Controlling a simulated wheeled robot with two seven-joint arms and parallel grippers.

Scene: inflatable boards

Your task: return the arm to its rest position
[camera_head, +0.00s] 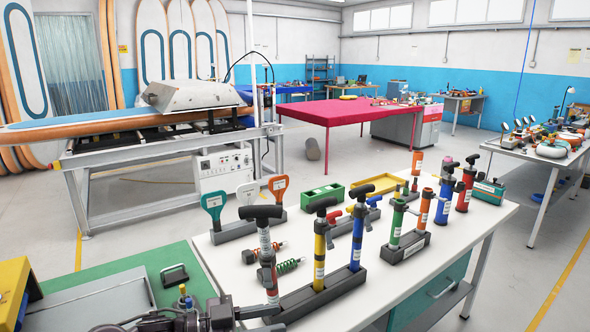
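My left gripper (272,320) is low at the bottom edge, left of centre, with its dark arm coming in from the left. Its two grey fingers point right and look apart, with nothing visible between them. They are close to the near left end of a black rack (335,291) on the white table; whether they touch it I cannot tell. The bottom edge cuts off part of the gripper and arm. My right gripper is not in view.
The white table (491,213) holds a yellow pump (319,254), a blue pump (357,238), a red pump (271,285) and several more tools. A green mat (185,257) lies left of it. A yellow box (12,290) stands bottom left. Open floor lies beyond.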

